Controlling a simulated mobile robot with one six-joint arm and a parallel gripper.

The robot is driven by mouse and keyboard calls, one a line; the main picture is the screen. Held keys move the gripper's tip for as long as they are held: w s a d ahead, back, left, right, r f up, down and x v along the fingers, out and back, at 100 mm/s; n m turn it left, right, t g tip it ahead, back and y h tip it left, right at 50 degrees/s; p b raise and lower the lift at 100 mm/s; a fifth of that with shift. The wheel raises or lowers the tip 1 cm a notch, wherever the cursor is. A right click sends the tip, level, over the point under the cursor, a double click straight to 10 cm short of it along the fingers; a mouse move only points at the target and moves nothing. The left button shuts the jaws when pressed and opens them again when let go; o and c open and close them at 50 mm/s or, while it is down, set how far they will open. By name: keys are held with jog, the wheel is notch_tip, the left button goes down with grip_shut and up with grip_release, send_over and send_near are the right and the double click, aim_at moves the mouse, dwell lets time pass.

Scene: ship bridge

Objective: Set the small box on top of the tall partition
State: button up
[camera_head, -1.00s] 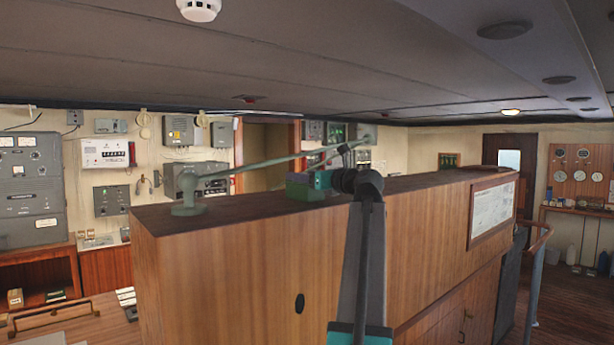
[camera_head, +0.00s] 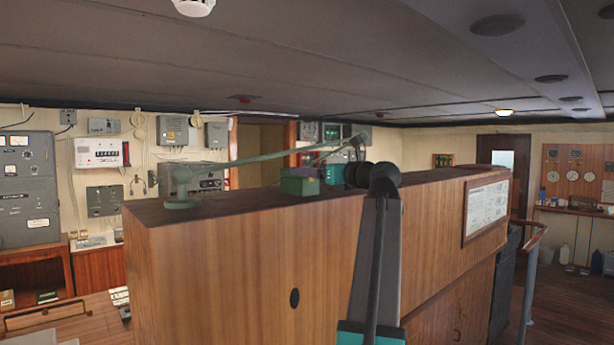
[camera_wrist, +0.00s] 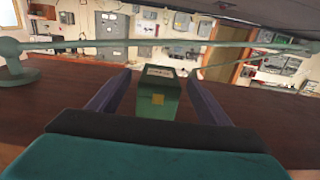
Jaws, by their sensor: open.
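The small box (camera_head: 300,182) is green and stands upright on the dark top of the tall wooden partition (camera_head: 240,255). In the wrist view the box (camera_wrist: 155,98), with a small yellow square on its near face, shows between the two purple fingers of my gripper (camera_wrist: 160,78). The fingers are spread, with a gap on each side of the box. In the head view my gripper (camera_head: 336,174) is just right of the box; its fingers are mostly hidden there. The partition's dark top also shows in the wrist view (camera_wrist: 270,120).
A green-grey rod fixture with a round base (camera_head: 181,200) stands on the partition's left end, its long bar passing behind the box. The ceiling (camera_head: 300,60) hangs low above. A framed notice (camera_head: 487,208) is on the partition's right side.

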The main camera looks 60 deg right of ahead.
jog(key=b+v, duration=0.1)
jog(key=v, duration=0.4)
jog(key=shift+s+a, duration=0.15)
jog(key=shift+s, duration=0.2)
jog(key=shift+w, duration=0.1)
dwell(0.4)
